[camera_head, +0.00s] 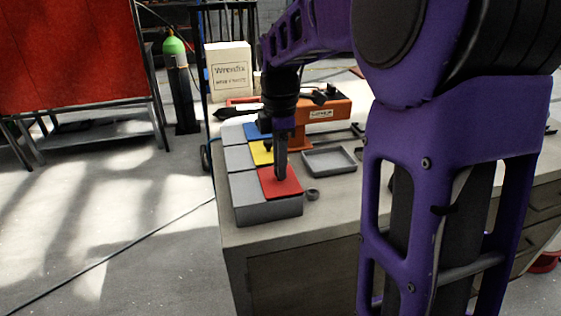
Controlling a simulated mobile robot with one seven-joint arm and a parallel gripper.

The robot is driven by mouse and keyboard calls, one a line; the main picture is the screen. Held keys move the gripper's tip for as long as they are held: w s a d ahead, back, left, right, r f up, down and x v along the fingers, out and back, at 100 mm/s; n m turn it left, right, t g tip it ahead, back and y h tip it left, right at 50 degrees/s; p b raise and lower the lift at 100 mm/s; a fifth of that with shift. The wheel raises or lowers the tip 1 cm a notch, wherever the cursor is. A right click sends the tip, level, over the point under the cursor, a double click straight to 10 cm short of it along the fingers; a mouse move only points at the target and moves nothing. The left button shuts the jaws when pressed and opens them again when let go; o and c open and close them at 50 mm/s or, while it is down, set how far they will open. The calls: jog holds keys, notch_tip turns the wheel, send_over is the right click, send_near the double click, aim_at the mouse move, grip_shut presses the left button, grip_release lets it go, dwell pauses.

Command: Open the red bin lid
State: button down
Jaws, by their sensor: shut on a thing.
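The red bin lid (291,187) lies flat on the nearest grey bin (262,211), at the front end of a row of bins on the workbench. My gripper (281,178) reaches straight down onto the red lid, with its fingertips at the middle of the lid. It looks shut there, apparently on the lid's knob, which the fingers hide. The lid appears seated, with no clear gap under it.
A yellow lid (260,155) and a blue lid (254,131) lie behind. A grey tray (330,162) and a small dark ring (313,194) are to the right. An orange vise (325,115) and a white box (229,72) stand farther back.

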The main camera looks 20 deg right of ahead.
jog(key=a+p, duration=0.1)
jog(key=a, duration=0.5)
jog(key=shift+p, duration=0.4)
jog(key=c, duration=0.6)
grip_release()
jog(key=shift+r, duration=0.15)
notch_tip(320, 180, up, 17)
jog(key=p, duration=0.3)
jog(key=shift+r, duration=0.1)
